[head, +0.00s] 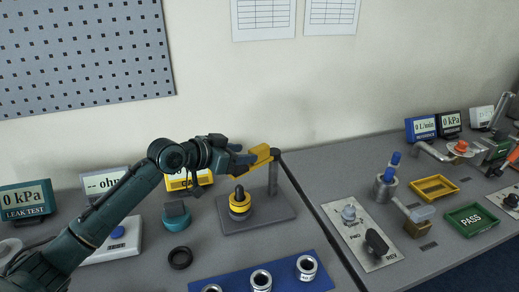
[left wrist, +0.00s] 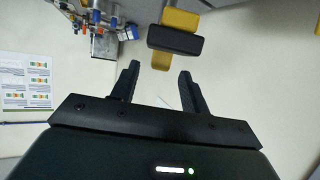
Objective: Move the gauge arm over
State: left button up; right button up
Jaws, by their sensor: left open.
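The gauge arm (head: 260,154) is a yellow bar at the top of a grey post (head: 273,176), which stands on a grey base plate (head: 283,212). The bar points left and toward me. A yellow-and-black round piece (head: 239,208) stands on the plate below it. My left gripper (head: 243,158) is at the bar's free end, with its fingers partly hidden. In the left wrist view, my left gripper (left wrist: 160,80) is open and empty. A black block (left wrist: 175,41) with yellow parts (left wrist: 161,61) shows just beyond the fingertips. I cannot tell whether they touch.
A leak test display (head: 27,202) and an ohm display (head: 104,183) stand at left. A teal round device (head: 176,217) and a black ring (head: 180,257) lie near my arm. A blue rack (head: 281,276) with metal cylinders is in front. Switches, trays and displays fill the right table.

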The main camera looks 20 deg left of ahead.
aim_at(259, 152)
pick_arm(q)
jog(key=x, duration=0.7)
jog(key=shift+p, duration=0.3)
jog(key=shift+c, duration=0.5)
jog(key=shift+a, duration=0.1)
grip_shut()
